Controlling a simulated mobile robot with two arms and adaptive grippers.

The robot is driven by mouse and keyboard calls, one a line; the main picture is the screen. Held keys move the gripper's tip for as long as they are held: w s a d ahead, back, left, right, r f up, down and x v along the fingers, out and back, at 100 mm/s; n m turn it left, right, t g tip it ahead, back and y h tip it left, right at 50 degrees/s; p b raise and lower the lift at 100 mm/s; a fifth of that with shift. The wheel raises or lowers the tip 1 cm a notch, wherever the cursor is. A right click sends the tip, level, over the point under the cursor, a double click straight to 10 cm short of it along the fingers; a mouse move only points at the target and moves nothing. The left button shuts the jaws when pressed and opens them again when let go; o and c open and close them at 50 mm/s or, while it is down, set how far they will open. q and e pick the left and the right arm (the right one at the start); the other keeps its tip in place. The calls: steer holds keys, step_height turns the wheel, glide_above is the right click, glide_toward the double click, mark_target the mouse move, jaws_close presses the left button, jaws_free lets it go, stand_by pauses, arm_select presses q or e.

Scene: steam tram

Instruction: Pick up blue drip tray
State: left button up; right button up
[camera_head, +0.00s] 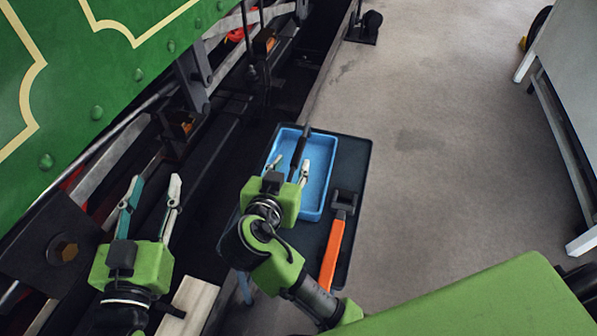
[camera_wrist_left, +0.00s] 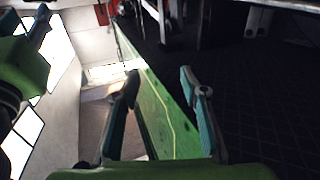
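The blue drip tray (camera_head: 319,178) is a shallow rectangular tray lying on a dark mat-like surface in the head view. A dark-handled object (camera_head: 300,147) lies in its far part. My right gripper (camera_head: 290,164) is over the tray's near left part, fingers apart, and hides some of the tray. Whether it touches the tray I cannot tell. My left gripper (camera_head: 153,186) is open and empty, left of the tray, beside the green machine. The left wrist view shows its two spread fingers (camera_wrist_left: 161,92) with nothing held between them.
An orange-handled tool (camera_head: 333,252) lies on the dark surface (camera_head: 356,165) right of the tray. The green riveted tram body (camera_head: 110,75) with rods and dark running gear stands at the left. Grey floor (camera_head: 430,170) is free on the right, up to a light bench (camera_head: 570,80).

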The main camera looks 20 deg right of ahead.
mark_target(298, 151)
steer(key=x, duration=0.3)
steer(key=shift+w+d+b, duration=0.1)
steer(key=shift+b, duration=0.2)
steer(key=shift+w+d+f, duration=0.25)
steer(key=shift+w, duration=0.15)
steer(key=b+x, duration=0.2)
steer(key=x, duration=0.2)
steer(key=shift+w+d, duration=0.1)
steer(key=shift+w, duration=0.2)
arm_select(q)
steer(key=s+r+t+h, duration=0.2)
steer(key=s+r+t, duration=0.2)
steer(key=r, duration=0.9)
steer(key=t, duration=0.3)
steer(key=shift+s+d+h, duration=0.2)
steer(key=shift+d+h, duration=0.05)
steer(key=shift+h, duration=0.05)
arm_select(e)
jaws_close()
